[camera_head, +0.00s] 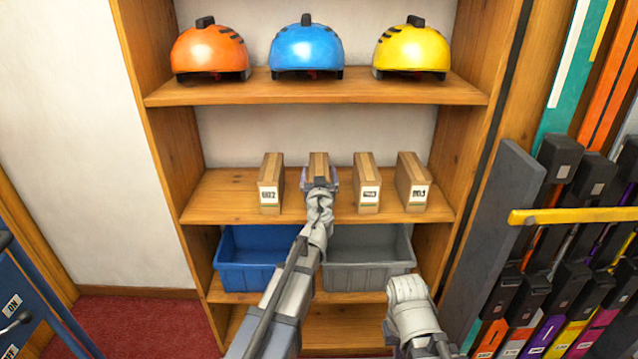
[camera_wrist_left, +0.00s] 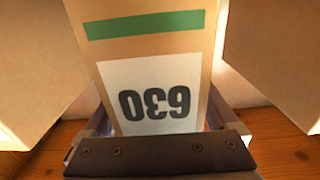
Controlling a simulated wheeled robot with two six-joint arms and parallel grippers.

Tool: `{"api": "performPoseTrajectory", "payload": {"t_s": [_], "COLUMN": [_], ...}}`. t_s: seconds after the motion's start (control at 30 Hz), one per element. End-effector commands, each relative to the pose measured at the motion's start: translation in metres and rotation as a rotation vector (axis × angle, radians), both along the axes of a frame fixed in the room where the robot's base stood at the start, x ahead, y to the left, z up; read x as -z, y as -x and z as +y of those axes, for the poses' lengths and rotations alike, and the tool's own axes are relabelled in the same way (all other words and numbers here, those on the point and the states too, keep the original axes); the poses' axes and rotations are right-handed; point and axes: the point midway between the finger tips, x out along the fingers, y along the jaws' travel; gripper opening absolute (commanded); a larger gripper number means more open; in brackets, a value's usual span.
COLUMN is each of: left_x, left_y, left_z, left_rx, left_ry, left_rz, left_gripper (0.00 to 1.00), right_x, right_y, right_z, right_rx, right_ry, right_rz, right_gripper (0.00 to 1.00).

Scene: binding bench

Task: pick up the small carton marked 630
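The small carton marked 630 (camera_wrist_left: 158,90) is tan with a green stripe, and its label appears upside down in the left wrist view. In the head view this carton (camera_head: 318,166) stands upright on the middle shelf, second from the left, its front hidden by my gripper. My left gripper (camera_head: 319,184) is at its front, with one finger on each side of it. The fingers also show in the left wrist view (camera_wrist_left: 160,122), with a narrow gap between them and the carton sides. My right arm is low at the right, its gripper out of view.
Similar cartons stand at the left (camera_head: 270,170) and right (camera_head: 366,172), with another (camera_head: 412,170) farther right, on the wooden shelf (camera_head: 225,202). A blue bin (camera_head: 245,280) and a grey bin (camera_head: 368,278) sit below. Helmets (camera_head: 306,48) rest above.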

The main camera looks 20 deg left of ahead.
Motion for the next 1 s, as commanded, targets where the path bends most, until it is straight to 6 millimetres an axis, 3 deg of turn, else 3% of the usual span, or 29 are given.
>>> {"api": "performPoseTrajectory", "payload": {"t_s": [0.07,0.77,1.0], "left_x": [0.0,0.0,-0.0005], "left_y": [0.0001,0.0001,0.0001], "left_z": [-0.0001,-0.0002,-0.0002], "left_rx": [0.0,0.0,0.0], "left_ry": [0.0,0.0,0.0], "left_rz": [0.0,0.0,0.0], "left_gripper": [0.82,0.03,0.02], "right_x": [0.0,0.0,-0.0005], "right_y": [0.0,0.0,0.0], "right_z": [0.0,0.0,0.0001], "right_rx": [0.0,0.0,0.0], "right_ry": [0.0,0.0,0.0], "right_rz": [0.0,0.0,0.0], "right_gripper": [0.0,0.0,0.0]}}
